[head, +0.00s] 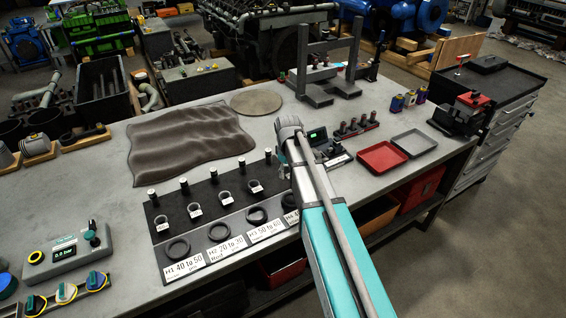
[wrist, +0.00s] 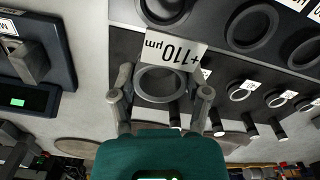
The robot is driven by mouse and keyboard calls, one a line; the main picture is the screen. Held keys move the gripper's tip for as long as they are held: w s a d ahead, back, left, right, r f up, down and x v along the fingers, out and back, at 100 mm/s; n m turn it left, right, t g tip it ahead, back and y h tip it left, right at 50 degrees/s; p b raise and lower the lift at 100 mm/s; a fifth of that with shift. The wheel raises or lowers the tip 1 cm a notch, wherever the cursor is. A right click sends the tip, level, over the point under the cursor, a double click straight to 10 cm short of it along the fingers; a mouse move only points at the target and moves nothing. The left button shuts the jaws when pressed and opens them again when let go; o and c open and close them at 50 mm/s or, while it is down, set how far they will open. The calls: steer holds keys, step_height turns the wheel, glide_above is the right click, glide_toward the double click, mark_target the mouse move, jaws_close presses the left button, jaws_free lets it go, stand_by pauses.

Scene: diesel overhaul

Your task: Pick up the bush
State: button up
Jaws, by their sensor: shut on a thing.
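A grey ring-shaped bush (wrist: 160,101) with a white tag reading "+110 µm" (wrist: 174,49) is in the middle of the wrist view. My gripper (wrist: 160,86) has one finger on each side of the bush and is shut on it. The bush's height above the board cannot be told. In the head view my arm hides the fingers and the held bush.
The black board (head: 205,187) bears several tagged rings, pegs and larger dark rings above range labels. A gauge with a green display (head: 317,135) stands beside my wrist. Red tray (head: 382,157) and grey tray (head: 414,142) lie right. A brown cloth (head: 185,143) covers the bench behind.

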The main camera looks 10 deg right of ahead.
steer(key=shift+s+r+p, duration=0.2)
steer(key=shift+s+r, duration=0.1)
steer(key=shift+s, duration=0.4)
steer(key=shift+s+r+p, duration=0.25)
steer(key=shift+s+r, duration=0.1)
steer(key=shift+s, duration=0.35)
steer(key=shift+s+r+p, duration=0.2)
steer(key=shift+s+r, duration=0.1)
steer(key=shift+s, duration=0.4)
steer(key=shift+f+b, duration=0.3)
steer(key=shift+w+d, duration=0.1)
steer(key=shift+d, duration=0.05)
